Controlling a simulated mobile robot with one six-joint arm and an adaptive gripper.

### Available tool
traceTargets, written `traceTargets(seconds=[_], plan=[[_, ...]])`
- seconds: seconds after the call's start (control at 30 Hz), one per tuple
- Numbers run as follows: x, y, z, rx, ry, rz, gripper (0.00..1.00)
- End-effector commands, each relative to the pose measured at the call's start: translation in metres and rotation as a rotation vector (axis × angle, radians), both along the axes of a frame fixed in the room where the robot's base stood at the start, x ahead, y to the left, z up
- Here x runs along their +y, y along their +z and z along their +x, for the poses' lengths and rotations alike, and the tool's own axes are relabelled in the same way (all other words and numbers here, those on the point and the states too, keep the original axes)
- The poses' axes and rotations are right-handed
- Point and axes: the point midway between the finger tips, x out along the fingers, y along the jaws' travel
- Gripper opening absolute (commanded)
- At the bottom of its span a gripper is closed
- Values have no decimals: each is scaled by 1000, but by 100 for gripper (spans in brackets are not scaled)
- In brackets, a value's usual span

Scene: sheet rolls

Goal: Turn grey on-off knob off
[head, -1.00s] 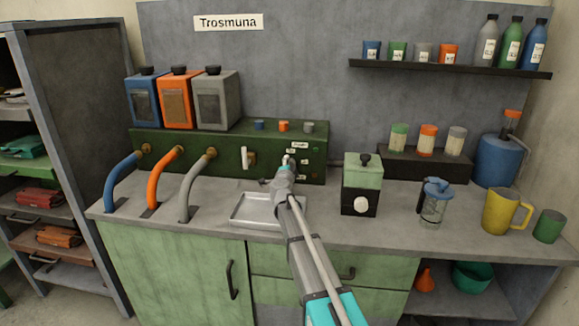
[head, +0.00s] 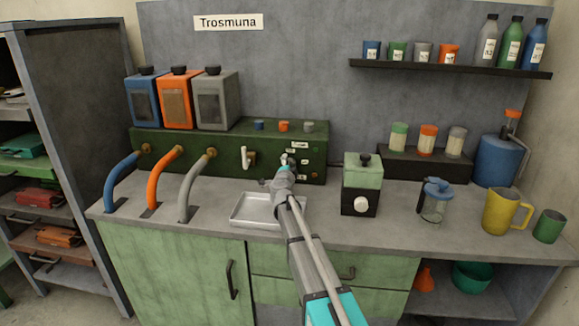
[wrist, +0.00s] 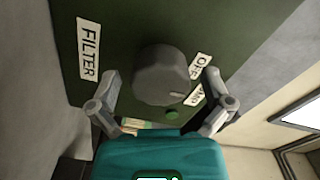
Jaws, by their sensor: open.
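The grey knob (wrist: 160,76) is round and sits on the dark green panel of the machine (head: 215,152). In the wrist view a pale mark on its face points to the lower right, near the white OFF label (wrist: 201,67) and a second label (wrist: 208,93) partly hidden by a finger. My gripper (wrist: 160,84) is open, one finger on each side of the knob. I cannot tell whether either finger touches it. In the head view my gripper (head: 285,170) is at the panel front and largely covers the knob area.
A white-handled tap (head: 247,160) is left of my gripper. A metal tray (head: 262,210) lies below, and a green-and-black grinder-like device (head: 361,182) stands to the right.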

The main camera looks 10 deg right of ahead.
Motion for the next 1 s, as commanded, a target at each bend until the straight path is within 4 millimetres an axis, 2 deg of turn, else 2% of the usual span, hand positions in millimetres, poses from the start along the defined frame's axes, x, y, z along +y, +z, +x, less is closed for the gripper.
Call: traceTargets(seconds=[0.27,0.7,1.0], plan=[[8,0,-27,0,1,0,100],[29,0,-92,0,0,-1,100],[35,0,-111,1,0,-1,100]])
